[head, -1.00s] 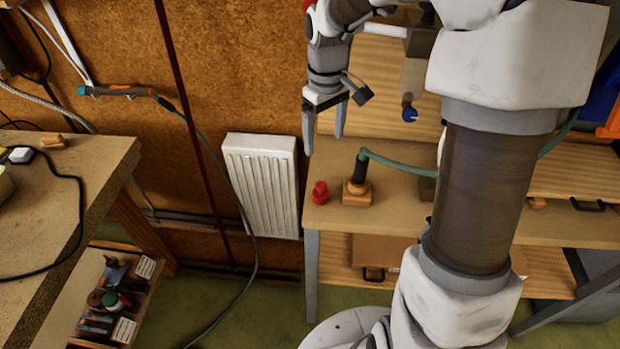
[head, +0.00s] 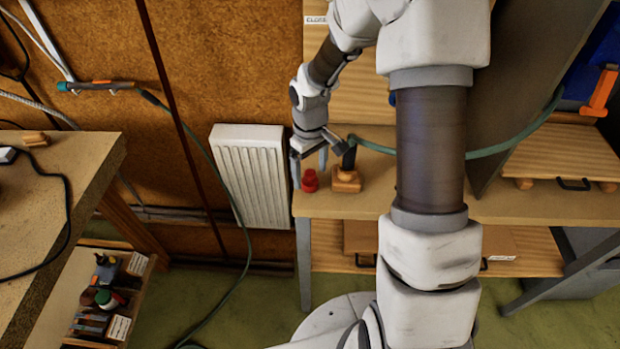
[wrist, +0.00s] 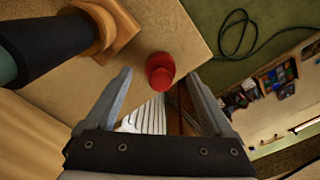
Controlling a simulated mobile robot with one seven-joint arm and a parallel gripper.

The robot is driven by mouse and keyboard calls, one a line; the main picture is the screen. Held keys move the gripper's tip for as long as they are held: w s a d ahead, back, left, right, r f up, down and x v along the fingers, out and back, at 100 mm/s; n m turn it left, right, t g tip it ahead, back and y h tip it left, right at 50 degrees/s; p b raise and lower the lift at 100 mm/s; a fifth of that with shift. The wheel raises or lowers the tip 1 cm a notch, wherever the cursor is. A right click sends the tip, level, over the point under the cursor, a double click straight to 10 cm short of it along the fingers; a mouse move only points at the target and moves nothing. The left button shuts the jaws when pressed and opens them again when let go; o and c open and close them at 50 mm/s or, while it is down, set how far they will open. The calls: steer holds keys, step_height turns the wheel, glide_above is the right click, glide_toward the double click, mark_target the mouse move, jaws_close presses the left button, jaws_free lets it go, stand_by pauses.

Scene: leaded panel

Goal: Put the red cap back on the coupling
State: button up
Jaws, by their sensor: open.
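The red cap (head: 310,181) stands on the wooden bench top near its left front corner. The coupling (head: 348,160) is a dark upright piece on a wooden block just right of the cap, with a green hose joined to it. My gripper (head: 310,172) is open, above and close to the cap, pointing down. In the wrist view the red cap (wrist: 160,72) shows beyond and between the fingertips of my gripper (wrist: 158,75), with nothing held.
A white radiator (head: 250,175) is on the wall left of the bench (head: 400,205). A grey panel (head: 515,100) stands at the right of the bench. The green hose (head: 500,148) runs behind my arm. Another workbench (head: 60,185) is at far left.

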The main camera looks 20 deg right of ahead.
mark_target(310, 180)
steer(key=shift+f, duration=1.35)
jaws_close()
